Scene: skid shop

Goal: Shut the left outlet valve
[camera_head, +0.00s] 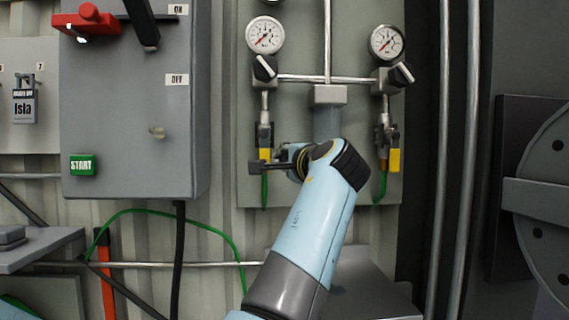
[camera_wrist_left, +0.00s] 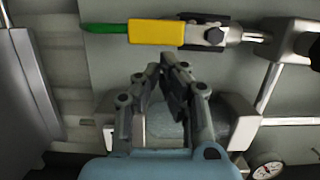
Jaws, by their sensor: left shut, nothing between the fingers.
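The left outlet valve's yellow handle (camera_head: 265,154) hangs below the left regulator on the panel, in line with its pipe and green hose. In the left wrist view the yellow handle (camera_wrist_left: 156,32) lies level across the top, beyond my fingertips. My left gripper (camera_head: 259,167) is shut and empty at the lower part of this handle and hides some of it. In the left wrist view the gripper's tips (camera_wrist_left: 163,62) are together just beside the handle; whether they touch it I cannot tell. My right gripper is not in view.
A second yellow valve handle (camera_head: 394,160) hangs at the right, past my arm. Gauges (camera_head: 265,35) and black knobs sit above. A grey switch box (camera_head: 130,120) with a green START button stands at left. Vertical pipes (camera_head: 458,150) run at right.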

